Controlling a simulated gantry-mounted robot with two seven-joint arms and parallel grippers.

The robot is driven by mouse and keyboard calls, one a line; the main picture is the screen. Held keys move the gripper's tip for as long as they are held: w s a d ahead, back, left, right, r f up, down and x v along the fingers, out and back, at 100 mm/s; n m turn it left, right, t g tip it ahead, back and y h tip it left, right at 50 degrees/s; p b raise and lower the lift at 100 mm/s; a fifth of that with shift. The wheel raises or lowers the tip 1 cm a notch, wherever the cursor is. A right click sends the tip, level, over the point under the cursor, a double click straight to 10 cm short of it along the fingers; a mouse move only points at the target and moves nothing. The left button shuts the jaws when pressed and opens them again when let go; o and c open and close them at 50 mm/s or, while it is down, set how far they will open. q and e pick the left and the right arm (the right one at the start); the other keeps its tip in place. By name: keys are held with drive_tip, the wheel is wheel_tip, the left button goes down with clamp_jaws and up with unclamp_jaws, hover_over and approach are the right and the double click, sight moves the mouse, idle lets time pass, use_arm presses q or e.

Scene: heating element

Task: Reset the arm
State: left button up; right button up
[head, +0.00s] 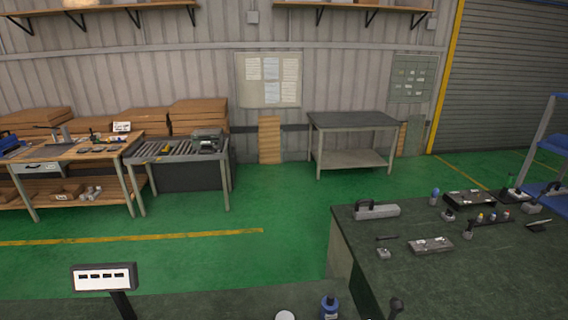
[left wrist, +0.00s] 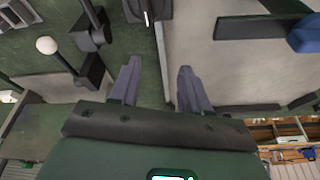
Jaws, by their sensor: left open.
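My left gripper (left wrist: 158,72) shows in the left wrist view. Its two dark grey fingers stand apart with nothing between them. Past the fingertips is a black part (left wrist: 148,10) at the top edge; I cannot tell what it is. A black lever-like piece with a white ball knob (left wrist: 47,45) is to the left of the fingers, apart from them. Neither gripper shows in the head view, and my right gripper is in no view. I cannot make out a heating element in either view.
A dark green workbench (head: 400,285) at right carries several tools and small parts, including a grey block (head: 377,211). A blue bottle (head: 330,309) and a white panel (head: 104,277) are at the near edge. Beyond are a roller table (head: 180,150), a grey table (head: 352,121) and open green floor.

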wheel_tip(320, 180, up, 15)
drive_tip(key=p, duration=1.2)
drive_tip(key=shift+p, duration=0.4)
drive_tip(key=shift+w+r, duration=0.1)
